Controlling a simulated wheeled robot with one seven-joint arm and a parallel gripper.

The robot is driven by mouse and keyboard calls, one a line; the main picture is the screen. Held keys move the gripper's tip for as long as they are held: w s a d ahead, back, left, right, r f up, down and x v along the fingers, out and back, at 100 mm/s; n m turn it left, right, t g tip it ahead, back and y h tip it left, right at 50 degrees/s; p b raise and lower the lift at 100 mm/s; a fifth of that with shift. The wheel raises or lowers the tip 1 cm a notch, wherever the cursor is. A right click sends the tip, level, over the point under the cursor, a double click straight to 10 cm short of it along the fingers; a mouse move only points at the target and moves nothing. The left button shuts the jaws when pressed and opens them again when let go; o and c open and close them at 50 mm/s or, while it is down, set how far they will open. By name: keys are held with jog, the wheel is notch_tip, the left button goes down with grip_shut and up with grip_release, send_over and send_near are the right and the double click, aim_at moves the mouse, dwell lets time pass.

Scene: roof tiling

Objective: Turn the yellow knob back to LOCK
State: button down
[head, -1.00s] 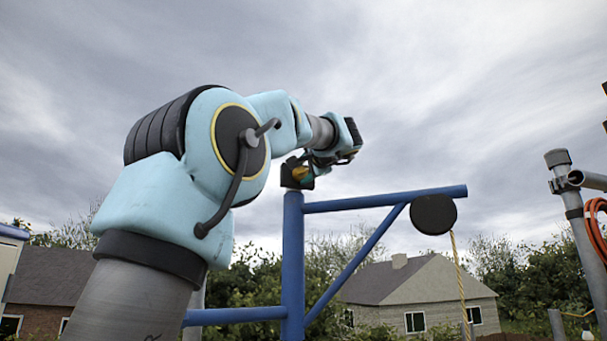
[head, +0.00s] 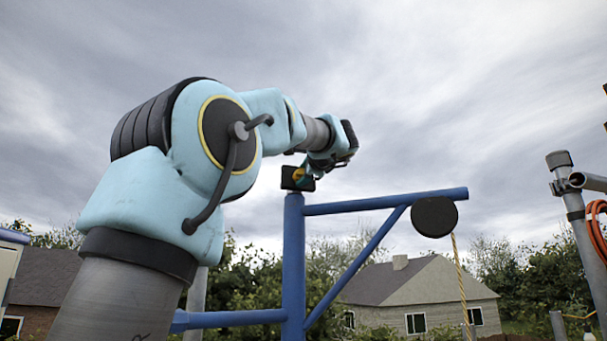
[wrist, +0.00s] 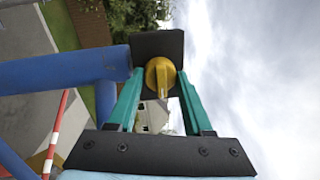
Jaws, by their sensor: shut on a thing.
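The yellow knob (wrist: 160,77) sits on a dark plate (wrist: 157,46) at the top of the blue post. In the head view the knob (head: 299,174) shows small in front of the plate (head: 290,181). My gripper (wrist: 160,82) has its two green fingers on either side of the knob, shut on it. In the head view my gripper (head: 305,172) reaches down to the knob from the upper right. No LOCK marking can be read in either view, so the knob's setting cannot be told.
A blue arm (head: 385,199) runs right from the post, with a dark round pulley (head: 434,216) and a hanging rope (head: 460,270). An orange hose coil (head: 596,225) hangs at the far right. Open sky surrounds my gripper above.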

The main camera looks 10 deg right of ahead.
jog(key=shift+c, duration=1.6)
grip_release()
jog(key=s+d+b, duration=0.1)
jog(key=s+b, duration=0.3)
jog(key=s, duration=0.6)
jog(key=shift+s+d+f+b, duration=0.25)
jog(key=shift+s+f+b, duration=0.1)
jog(key=shift+f, duration=0.1)
jog(key=shift+s, duration=0.1)
